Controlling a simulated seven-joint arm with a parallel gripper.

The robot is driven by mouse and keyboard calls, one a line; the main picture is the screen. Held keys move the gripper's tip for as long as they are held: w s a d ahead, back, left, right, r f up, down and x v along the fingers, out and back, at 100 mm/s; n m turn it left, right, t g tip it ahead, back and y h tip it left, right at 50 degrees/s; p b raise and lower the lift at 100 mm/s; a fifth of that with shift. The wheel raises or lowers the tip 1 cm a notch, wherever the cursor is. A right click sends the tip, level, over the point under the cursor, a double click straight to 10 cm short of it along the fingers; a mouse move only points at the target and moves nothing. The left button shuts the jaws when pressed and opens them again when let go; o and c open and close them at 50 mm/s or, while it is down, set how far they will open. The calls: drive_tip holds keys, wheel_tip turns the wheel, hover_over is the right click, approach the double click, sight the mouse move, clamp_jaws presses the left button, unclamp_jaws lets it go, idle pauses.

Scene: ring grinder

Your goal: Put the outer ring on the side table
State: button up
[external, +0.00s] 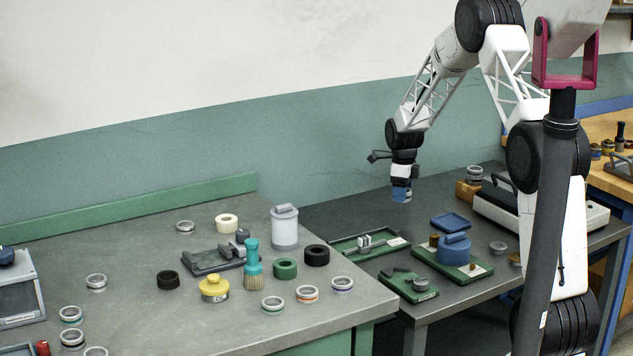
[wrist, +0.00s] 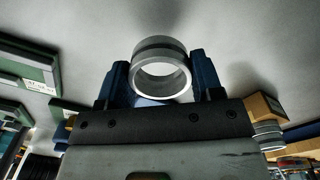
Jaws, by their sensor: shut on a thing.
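My gripper (external: 401,193) hangs pointing down above the back part of the grey side table (external: 345,209). In the wrist view my gripper (wrist: 160,80) has its blue fingers shut on a grey metal outer ring (wrist: 160,45). The ring sits between the fingertips, with its open bore facing the camera. A soft shadow shows on the grey surface beyond it, and the ring appears clear of that surface. In the external view the ring is too small and hidden by the fingers to make out.
Green trays (external: 453,262) with fixtures stand on the table's front left. A wooden block (external: 467,190) with stacked rings (external: 474,174) and a white machine (external: 520,206) stand at right. The left workbench (external: 130,315) holds several rings, a brush (external: 252,262) and a canister (external: 285,228).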

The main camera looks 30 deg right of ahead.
sight(401, 211)
drive_tip(key=shift+f, duration=1.75)
drive_tip(key=shift+f, duration=0.1)
drive_tip(key=o, duration=1.1)
drive_tip(key=shift+r, duration=6.1)
